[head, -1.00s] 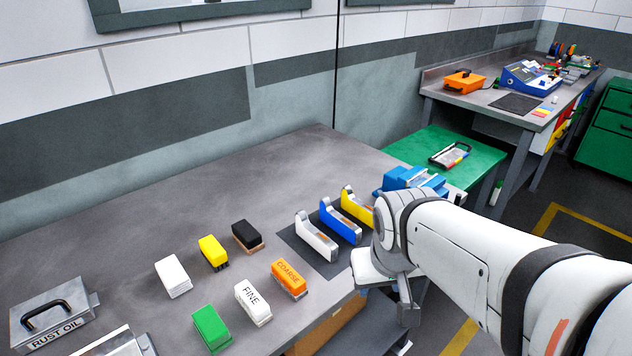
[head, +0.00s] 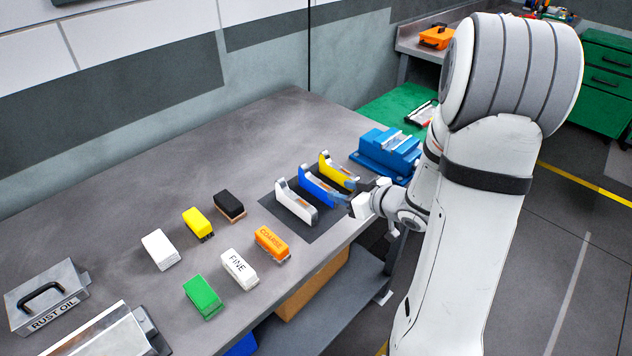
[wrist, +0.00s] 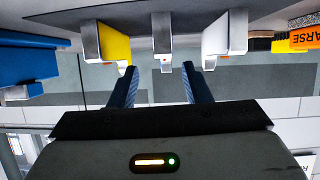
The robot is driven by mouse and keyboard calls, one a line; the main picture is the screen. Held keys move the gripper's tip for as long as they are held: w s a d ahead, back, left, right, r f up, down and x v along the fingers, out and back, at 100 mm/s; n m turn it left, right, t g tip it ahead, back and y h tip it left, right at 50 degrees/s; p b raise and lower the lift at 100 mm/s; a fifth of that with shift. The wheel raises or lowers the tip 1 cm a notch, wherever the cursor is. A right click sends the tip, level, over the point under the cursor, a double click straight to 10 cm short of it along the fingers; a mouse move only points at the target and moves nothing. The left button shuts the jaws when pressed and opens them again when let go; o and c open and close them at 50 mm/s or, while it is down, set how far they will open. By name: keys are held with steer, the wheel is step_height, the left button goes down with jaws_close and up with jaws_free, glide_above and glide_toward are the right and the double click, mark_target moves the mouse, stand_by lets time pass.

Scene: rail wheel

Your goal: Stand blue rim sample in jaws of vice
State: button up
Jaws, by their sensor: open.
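The blue rim sample (head: 318,188) stands on a dark mat between a white sample (head: 295,205) and a yellow sample (head: 338,171). In the upside-down wrist view its grey end (wrist: 162,42) faces me, between the yellow sample (wrist: 113,46) and the white sample (wrist: 222,36). My gripper (wrist: 162,75) is open and empty, its two fingers spread either side of the blue sample's line; contact cannot be told. In the head view my gripper (head: 352,201) is at the blue sample's near end. The blue vice (head: 388,150) stands at the bench's right end; its jaws are partly visible.
The mat (head: 290,228) lies near the bench's front edge. Several brushes or blocks, including an orange COARSE one (head: 272,243) and a white FINE one (head: 239,268), stand to the left. A rust oil tin (head: 47,295) is far left. The bench's back is clear.

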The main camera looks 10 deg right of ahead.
mark_target(325, 185)
steer(key=shift+a, duration=0.2)
steer(key=shift+w+a+f+y, duration=0.1)
steer(key=shift+a+f+y, duration=0.1)
steer(key=shift+y, duration=0.2)
steer(key=p+x, duration=0.1)
steer(key=x, duration=0.6)
steer(key=shift+w+d, duration=0.1)
steer(key=shift+w, duration=0.1)
steer(key=shift+c, duration=0.2)
jaws_close()
steer(key=shift+r, duration=0.15)
stand_by(0.4)
